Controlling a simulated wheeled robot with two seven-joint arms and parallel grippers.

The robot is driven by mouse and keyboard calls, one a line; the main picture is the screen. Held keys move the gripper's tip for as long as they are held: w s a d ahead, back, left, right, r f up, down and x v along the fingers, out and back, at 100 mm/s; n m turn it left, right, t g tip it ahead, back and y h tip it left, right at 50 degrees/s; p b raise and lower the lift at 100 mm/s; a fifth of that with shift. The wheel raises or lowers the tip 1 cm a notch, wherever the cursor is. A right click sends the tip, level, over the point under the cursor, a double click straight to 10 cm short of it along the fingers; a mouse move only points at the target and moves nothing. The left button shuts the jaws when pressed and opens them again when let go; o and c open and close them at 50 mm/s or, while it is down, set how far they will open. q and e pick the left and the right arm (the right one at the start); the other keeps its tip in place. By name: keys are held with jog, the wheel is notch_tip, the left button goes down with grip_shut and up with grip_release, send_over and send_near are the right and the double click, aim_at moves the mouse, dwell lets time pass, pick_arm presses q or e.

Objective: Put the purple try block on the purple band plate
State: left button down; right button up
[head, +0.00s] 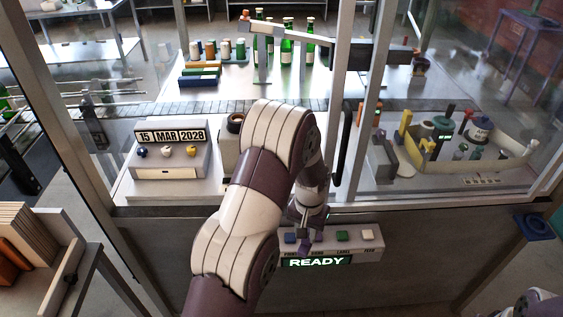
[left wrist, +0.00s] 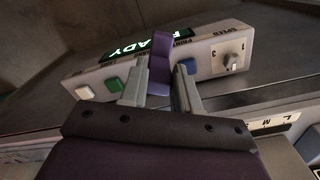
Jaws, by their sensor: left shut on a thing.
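My left gripper (head: 305,232) hangs low in front of the glass-walled bench, over the control panel. In the left wrist view its two fingers (left wrist: 160,92) are shut on a purple block (left wrist: 161,58). The block stands out beyond the fingertips, with the panel behind it. I cannot tell whether it touches the panel. I cannot make out a purple band plate in either view. At the bottom right of the head view only a part of my right arm shows; its gripper is out of view.
The control panel (head: 372,248) has a lit READY display (head: 317,263), coloured buttons and a knob (left wrist: 232,61). Behind the frame stand a date display unit (head: 172,165), bottles (head: 286,50) and a cream tray (head: 470,172) of parts. A glass-frame post (head: 358,120) stands near my left arm.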

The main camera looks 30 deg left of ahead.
pick_arm(q)
jog(key=w+a+r+n+p, duration=0.1)
jog(key=a+r+p, duration=0.3)
jog(key=r, duration=0.6)
jog(key=w+a+r+n+p, duration=0.2)
jog(key=a+r+n+p, duration=0.1)
jog(key=r, duration=0.7)
jog(key=shift+a+r+n+p, duration=0.4)
jog(key=shift+a+n, duration=0.1)
jog(key=shift+n, duration=0.1)
jog(key=shift+s, duration=0.1)
